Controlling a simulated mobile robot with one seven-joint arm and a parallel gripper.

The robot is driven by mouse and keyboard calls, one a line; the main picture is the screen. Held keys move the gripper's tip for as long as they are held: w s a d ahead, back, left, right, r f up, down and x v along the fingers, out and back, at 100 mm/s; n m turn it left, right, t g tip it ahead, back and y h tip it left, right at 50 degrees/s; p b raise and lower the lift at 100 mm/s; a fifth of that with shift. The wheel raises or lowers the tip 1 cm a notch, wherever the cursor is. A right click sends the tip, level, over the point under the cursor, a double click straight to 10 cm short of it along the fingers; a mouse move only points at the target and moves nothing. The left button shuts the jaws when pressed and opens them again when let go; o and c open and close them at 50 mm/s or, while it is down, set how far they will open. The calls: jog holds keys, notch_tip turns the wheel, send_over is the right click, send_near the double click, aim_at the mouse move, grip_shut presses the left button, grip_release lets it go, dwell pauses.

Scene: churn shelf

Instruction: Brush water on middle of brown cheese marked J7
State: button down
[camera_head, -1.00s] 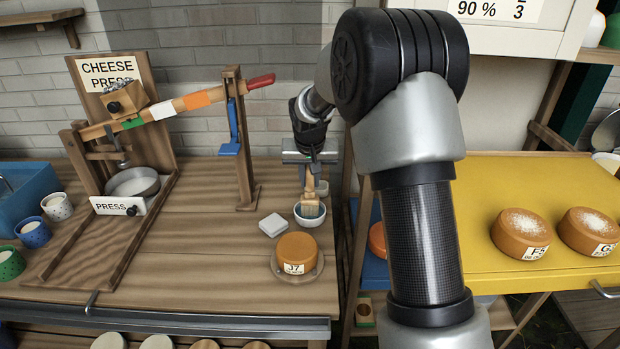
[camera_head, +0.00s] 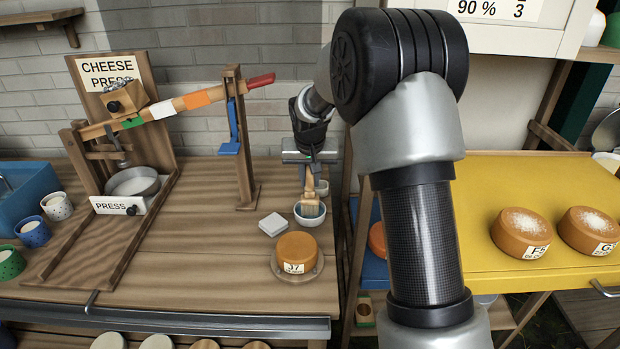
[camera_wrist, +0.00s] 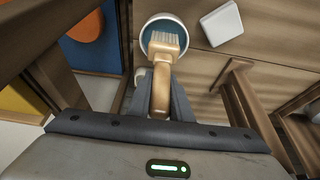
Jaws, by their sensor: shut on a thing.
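The brown cheese marked J7 (camera_head: 297,247) sits on a round wooden plate (camera_head: 315,271) near the front right of the wooden bench. My gripper (camera_head: 309,172) is behind it, shut on a wooden brush (camera_head: 310,203) that points downward. In the head view the bristles are at a small white bowl (camera_head: 311,219) with a blue inside. In the wrist view the brush (camera_wrist: 165,62) is between my gripper's fingers (camera_wrist: 163,100), with its bristles over or in the bowl (camera_wrist: 152,27). I cannot tell whether the bristles touch the water. The J7 cheese is not in the wrist view.
A white square block (camera_head: 272,224) lies left of the bowl. The cheese press (camera_head: 135,185) and its upright post (camera_head: 240,150) stand to the left. A yellow table (camera_head: 480,205) with two powdered cheeses is at the right. The bench front is clear.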

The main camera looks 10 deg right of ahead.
notch_tip(320, 180, up, 7)
jog(key=p, duration=0.4)
dwell(0.6)
dwell(0.4)
